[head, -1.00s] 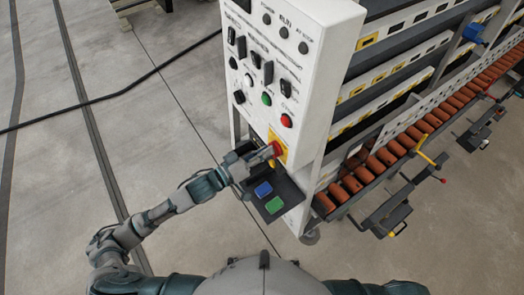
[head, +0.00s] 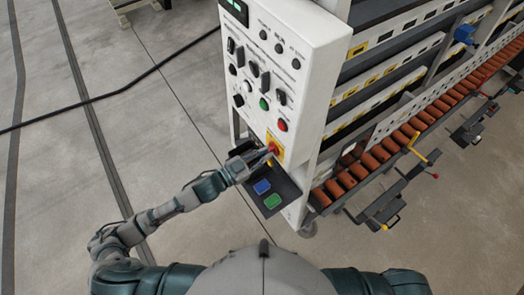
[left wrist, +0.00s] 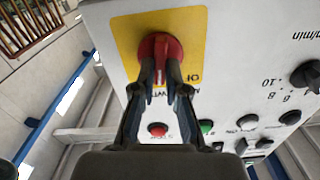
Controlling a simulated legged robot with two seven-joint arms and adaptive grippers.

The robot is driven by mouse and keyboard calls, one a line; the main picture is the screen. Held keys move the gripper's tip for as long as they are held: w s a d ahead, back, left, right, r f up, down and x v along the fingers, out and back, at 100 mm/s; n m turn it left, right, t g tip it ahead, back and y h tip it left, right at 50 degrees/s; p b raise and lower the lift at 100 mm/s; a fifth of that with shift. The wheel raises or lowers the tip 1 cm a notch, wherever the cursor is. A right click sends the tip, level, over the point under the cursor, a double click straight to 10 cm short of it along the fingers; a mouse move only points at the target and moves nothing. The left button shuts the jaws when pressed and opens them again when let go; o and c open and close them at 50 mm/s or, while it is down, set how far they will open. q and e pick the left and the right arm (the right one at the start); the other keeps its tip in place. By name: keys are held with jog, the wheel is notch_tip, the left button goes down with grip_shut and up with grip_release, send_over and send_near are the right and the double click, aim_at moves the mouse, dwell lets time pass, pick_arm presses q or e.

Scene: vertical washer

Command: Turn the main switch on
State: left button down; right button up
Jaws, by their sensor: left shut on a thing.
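The main switch (head: 274,148) is a red rotary knob on a yellow plate at the lower right corner of the white control panel. In the left wrist view the red knob (left wrist: 159,43) fills the upper middle, with its yellow plate (left wrist: 129,32) around it. My left gripper (head: 267,153) reaches the knob from the left. In the left wrist view its two dark fingers (left wrist: 161,82) are shut on the knob's raised grip, one on each side. Lettering below the knob is partly hidden by the fingers. My right gripper is out of view.
The white control panel (head: 309,70) carries several knobs and buttons, including a green button (head: 264,104) and a red button (head: 282,125). A dark shelf with a blue pad (head: 262,187) and a green pad (head: 273,201) juts out below. Rollers (head: 369,160) run along the right.

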pick_arm(q)
jog(key=shift+s+d+f+m+p, duration=0.15)
jog(key=shift+m+p, duration=0.45)
jog(key=shift+m, duration=1.15)
jog(key=shift+a+f+m+p, duration=0.15)
jog(key=shift+m+p, duration=0.45)
jog(key=shift+m, duration=1.15)
jog(key=shift+d, duration=0.1)
jog(key=c, duration=1.2)
grip_release()
jog(key=shift+w+d, duration=0.2)
jog(key=shift+w, duration=0.05)
jog(key=v, duration=1.2)
